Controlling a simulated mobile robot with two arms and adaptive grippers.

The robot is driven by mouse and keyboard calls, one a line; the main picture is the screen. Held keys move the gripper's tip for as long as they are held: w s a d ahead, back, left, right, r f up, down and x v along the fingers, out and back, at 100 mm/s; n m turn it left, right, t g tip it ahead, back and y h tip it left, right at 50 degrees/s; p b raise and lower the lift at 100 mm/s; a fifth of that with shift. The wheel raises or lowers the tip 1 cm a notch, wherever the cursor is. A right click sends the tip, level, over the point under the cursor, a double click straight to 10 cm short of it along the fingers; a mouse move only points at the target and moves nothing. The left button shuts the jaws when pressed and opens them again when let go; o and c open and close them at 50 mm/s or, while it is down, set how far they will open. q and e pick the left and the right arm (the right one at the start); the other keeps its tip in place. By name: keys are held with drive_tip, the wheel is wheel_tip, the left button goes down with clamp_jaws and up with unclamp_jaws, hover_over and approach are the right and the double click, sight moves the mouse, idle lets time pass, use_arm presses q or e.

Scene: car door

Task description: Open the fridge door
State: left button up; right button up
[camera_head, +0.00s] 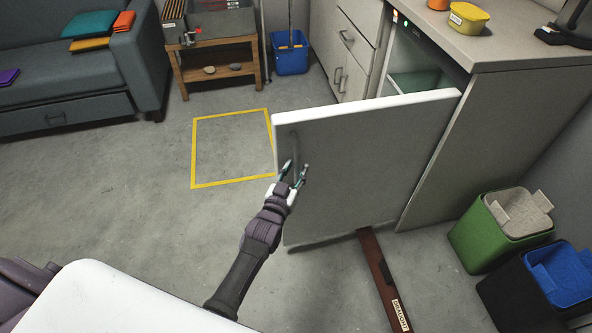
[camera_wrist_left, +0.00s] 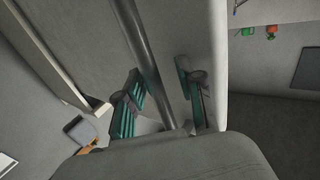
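The grey fridge door (camera_head: 375,145) stands swung out from the counter unit, and the fridge's pale interior (camera_head: 415,82) shows behind its top edge. A thin vertical bar handle (camera_head: 295,145) is near the door's free edge. My left gripper (camera_head: 294,172) is at the handle's lower part. In the left wrist view, its teal fingers (camera_wrist_left: 162,98) lie on either side of the metal handle (camera_wrist_left: 150,70), with visible gaps to the bar. The fingers are apart, around the handle but not closed on it. My right gripper is not in view.
Green (camera_head: 490,235) and black (camera_head: 520,285) bins stand at the right. A brown beam (camera_head: 385,285) lies on the floor under the door. Drawers (camera_head: 350,45) are behind the door. Open floor with a yellow square (camera_head: 230,183) lies to the left.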

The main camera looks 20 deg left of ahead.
use_arm(q)
drive_tip(key=shift+d, duration=0.15)
drive_tip(key=shift+s, duration=0.15)
drive_tip(key=s, duration=1.1)
drive_tip(key=shift+s, duration=0.35)
drive_tip(key=shift+f, duration=0.15)
